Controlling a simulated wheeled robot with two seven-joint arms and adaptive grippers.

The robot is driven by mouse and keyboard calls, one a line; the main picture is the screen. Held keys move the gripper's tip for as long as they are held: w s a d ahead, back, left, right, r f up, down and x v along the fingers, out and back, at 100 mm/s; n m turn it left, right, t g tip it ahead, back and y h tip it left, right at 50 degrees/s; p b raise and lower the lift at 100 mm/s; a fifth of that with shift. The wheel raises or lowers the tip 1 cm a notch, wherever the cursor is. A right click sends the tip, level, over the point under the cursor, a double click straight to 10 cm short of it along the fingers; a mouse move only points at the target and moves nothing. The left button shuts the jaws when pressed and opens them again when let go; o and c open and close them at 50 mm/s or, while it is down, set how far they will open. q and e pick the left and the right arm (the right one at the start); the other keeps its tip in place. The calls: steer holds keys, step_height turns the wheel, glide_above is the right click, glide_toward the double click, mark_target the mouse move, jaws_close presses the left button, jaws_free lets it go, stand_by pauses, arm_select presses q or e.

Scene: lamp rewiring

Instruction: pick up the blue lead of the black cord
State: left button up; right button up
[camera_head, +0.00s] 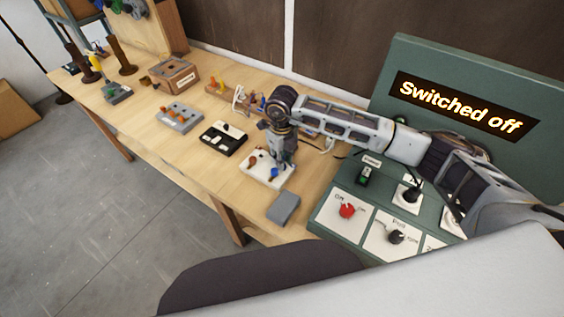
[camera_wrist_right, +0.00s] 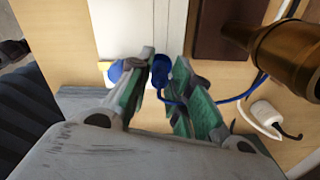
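My right gripper (camera_head: 281,160) points down over a white terminal block (camera_head: 257,180) on the wooden bench. In the right wrist view my right gripper (camera_wrist_right: 168,72) has its two green-padded fingers apart. Whether the left finger touches the lead is unclear. My left gripper is not in view.
A black-and-white block (camera_head: 223,137), a grey block (camera_head: 180,117) and a wooden box (camera_head: 174,73) stand farther left. A grey box (camera_head: 283,207) lies near the front edge. The green switch panel (camera_head: 330,213) is right, its sign (camera_head: 461,106) reading "Switched off". A brass cylinder (camera_wrist_right: 290,52) is close right of the gripper.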

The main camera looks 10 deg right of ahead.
steer(key=shift+f, duration=0.6)
steer(key=shift+c, duration=0.5)
jaws_close()
steer(key=shift+r, duration=0.1)
steer(key=shift+r+b, duration=0.95)
steer(key=shift+r, duration=4)
